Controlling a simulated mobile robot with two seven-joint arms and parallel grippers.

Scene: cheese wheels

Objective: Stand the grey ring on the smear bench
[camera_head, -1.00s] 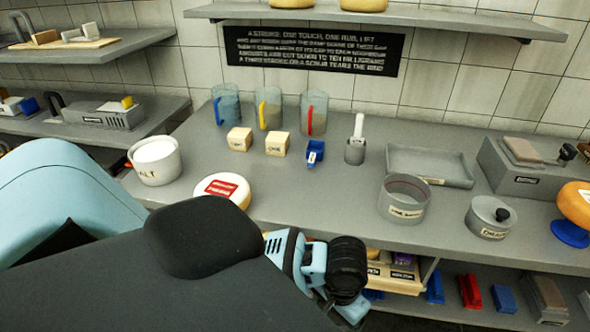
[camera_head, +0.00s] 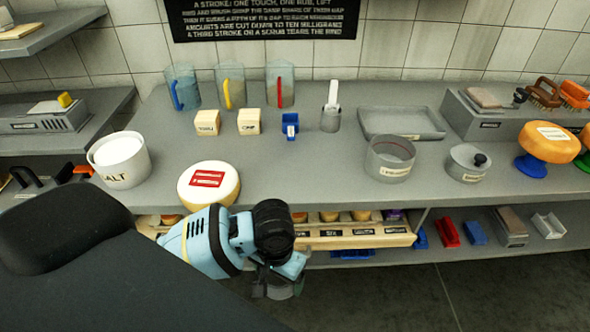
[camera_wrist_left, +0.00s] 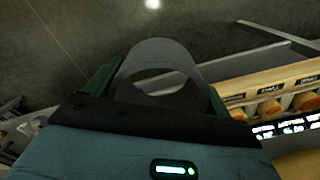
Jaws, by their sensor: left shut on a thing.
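My left gripper (camera_head: 279,284) is low in front of the bench, below the height of its top. In the left wrist view its two fingers (camera_wrist_left: 157,88) are shut on the grey ring (camera_wrist_left: 160,52), a short open band. In the head view the ring is mostly hidden by the gripper and wrist. The grey smear bench (camera_head: 290,184) runs across the view with free surface near its front. My right gripper is not in view.
A white cheese wheel (camera_head: 222,186) and a salt tub (camera_head: 120,160) stand at the bench's left. Below is a shelf with a wooden rack (camera_head: 340,240) of jars.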

